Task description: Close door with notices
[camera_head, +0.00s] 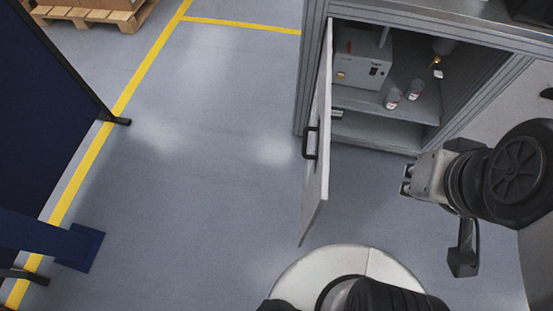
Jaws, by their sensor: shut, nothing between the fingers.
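The open door (319,150) of the cabinet stands swung out toward me, seen nearly edge-on. Its dark handle (311,142) is on the left face. Notices on the door cannot be made out from this angle. The cabinet (310,50) has a grey frame, and its inside is exposed. My gripper (406,180) is shut and empty, pointing left. It is to the right of the door, in front of the cabinet opening, apart from both in the picture.
Inside the cabinet are a grey device (358,65) and small containers (393,98) on a shelf (425,105). A dark blue panel (45,100) stands at the left. A pallet (110,15) lies at the far left. The floor (200,170) left of the door is clear.

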